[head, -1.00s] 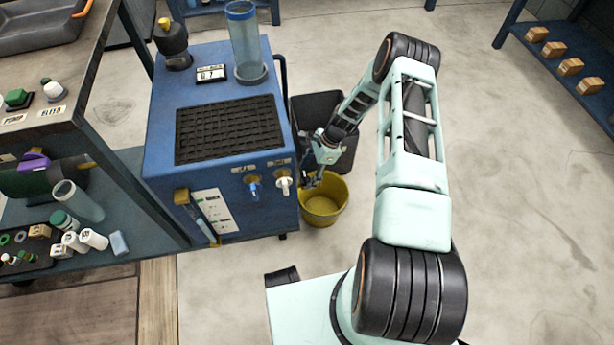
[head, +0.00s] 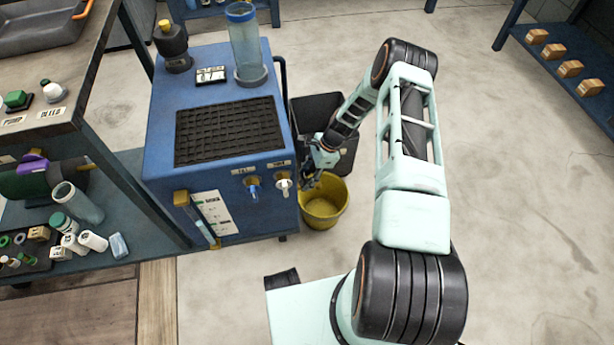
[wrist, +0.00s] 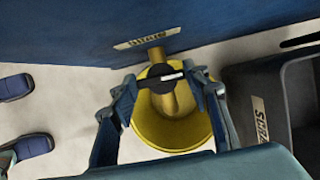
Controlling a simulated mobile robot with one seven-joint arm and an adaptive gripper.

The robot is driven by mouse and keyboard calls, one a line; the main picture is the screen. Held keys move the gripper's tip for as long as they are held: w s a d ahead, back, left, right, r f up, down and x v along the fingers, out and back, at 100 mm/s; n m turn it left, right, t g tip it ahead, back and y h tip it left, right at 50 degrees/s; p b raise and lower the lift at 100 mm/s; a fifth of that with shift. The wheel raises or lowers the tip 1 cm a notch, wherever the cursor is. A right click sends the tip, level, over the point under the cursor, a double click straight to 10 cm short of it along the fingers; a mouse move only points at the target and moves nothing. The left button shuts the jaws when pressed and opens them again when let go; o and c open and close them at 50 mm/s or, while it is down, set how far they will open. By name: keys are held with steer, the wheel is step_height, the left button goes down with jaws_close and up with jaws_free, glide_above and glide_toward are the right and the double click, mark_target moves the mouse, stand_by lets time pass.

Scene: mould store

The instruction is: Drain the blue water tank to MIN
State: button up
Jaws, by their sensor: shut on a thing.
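The blue water tank (head: 165,130) is a blue cabinet left of my arm. A narrow upright gauge strip (head: 205,222) is on its front; its level is too small to read. In the wrist view a brass drain valve (wrist: 168,97) with a black handle (wrist: 160,80) sticks out under a label (wrist: 140,41) that seems to read DRAIN, upside down. The handle lies crosswise over the brass spout. My gripper (wrist: 168,82) is shut on the handle, one finger at each end; it also shows beside the tank in the head view (head: 312,172). A yellow bucket (head: 323,215) stands below.
A dark grey bin (wrist: 245,85) stands close beside the bucket. The tank's front has blue (head: 254,190) and white (head: 284,185) taps. A workbench (head: 70,120) with bottles is at the left. The floor to the right is clear.

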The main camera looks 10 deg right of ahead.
steer(key=m+t+p, duration=0.1)
steer(key=m, duration=0.2)
steer(key=shift+s, duration=0.15)
steer(key=shift+m+t+h, duration=0.3)
steer(key=shift+m+t, duration=0.4)
steer(key=shift+m, duration=0.9)
steer(key=o, duration=1.2)
steer(key=shift+c, duration=0.2)
steer(key=v, duration=1.2)
